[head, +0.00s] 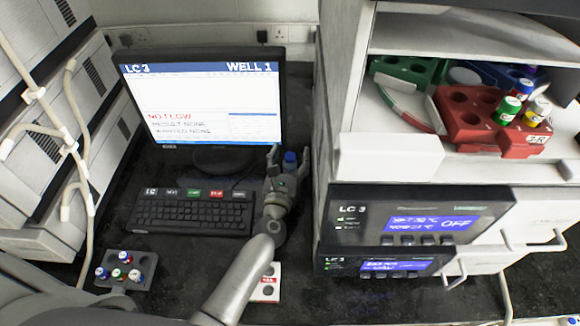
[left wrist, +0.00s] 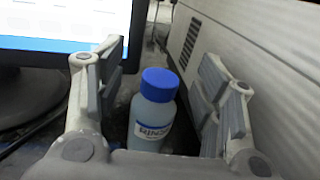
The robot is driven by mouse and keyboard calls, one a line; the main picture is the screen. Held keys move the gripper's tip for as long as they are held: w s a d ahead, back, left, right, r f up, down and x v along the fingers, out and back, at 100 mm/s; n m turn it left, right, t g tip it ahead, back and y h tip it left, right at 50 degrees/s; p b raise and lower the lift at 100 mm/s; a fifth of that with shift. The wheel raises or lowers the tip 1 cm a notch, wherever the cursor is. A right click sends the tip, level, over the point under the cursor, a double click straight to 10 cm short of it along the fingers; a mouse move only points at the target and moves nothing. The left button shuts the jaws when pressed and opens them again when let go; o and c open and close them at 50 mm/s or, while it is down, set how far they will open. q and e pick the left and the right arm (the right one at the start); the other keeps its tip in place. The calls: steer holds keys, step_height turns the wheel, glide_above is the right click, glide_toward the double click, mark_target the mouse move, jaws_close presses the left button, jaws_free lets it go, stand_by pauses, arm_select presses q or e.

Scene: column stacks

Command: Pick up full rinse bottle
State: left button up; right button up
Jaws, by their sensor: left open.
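The rinse bottle (left wrist: 154,112) has a blue cap, a pale translucent body and a label reading "RINSE". In the left wrist view it stands upright between the two open fingers of my left gripper (left wrist: 160,100), with gaps on both sides. In the head view its blue cap (head: 290,158) shows beside the fingers of my left gripper (head: 288,160), between the monitor and the instrument stack. Most of the bottle is hidden there by the gripper. How full it is cannot be told. My right gripper is not in view.
The monitor (head: 200,100) is close on the left and the instrument stack (head: 400,225) close on the right. A keyboard (head: 192,212) lies in front of the monitor. A dark vial rack (head: 127,270) is at lower left, a red rack (head: 480,120) on the upper shelf.

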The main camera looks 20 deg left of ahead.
arm_select(q)
steer(key=c, duration=0.9)
steer(key=shift+r, duration=0.15)
